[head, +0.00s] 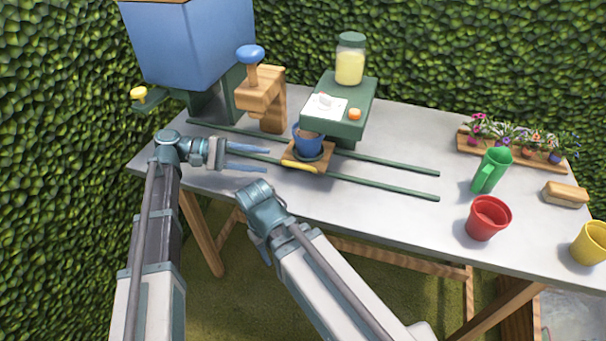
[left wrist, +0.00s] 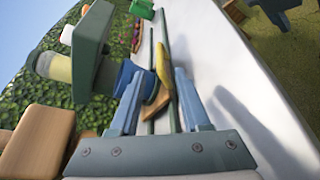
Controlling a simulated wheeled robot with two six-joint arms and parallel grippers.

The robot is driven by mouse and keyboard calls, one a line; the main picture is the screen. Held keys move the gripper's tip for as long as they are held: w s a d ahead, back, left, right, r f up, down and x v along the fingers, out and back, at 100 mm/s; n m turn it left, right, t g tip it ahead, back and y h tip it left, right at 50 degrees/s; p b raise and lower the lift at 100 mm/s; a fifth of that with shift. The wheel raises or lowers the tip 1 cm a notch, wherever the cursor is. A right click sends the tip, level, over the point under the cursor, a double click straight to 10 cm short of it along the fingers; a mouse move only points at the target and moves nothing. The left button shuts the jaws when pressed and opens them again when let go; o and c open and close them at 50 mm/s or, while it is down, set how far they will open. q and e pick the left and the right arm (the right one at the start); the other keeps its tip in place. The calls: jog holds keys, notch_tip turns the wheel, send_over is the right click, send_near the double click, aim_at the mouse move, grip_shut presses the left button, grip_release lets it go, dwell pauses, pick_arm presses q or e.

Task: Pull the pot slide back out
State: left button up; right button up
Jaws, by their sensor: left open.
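The pot slide (head: 322,158) is a small wooden carriage with a yellow handle (head: 299,166) on its front edge. It sits on two dark green rails, just in front of the green stamping stand. A blue pot (head: 307,141) with brown soil stands on the slide. My left gripper (head: 268,160) is open and empty, left of the slide and apart from it. In the left wrist view the yellow handle (left wrist: 163,68) appears between the two fingers. My right gripper (head: 262,240) is low at the table's front edge; its fingers are not clear.
A wooden press with a blue knob (head: 250,54) and a blue hopper (head: 188,45) stand behind my left gripper. A green stand (head: 345,120) carries a jar (head: 350,62).

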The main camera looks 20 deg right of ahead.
aim_at(306, 166)
pick_arm(q)
jog(key=b+x, duration=0.3)
jog(key=x, duration=1.1)
jog(key=shift+a, duration=0.1)
grip_shut()
jog(key=shift+w, duration=0.1)
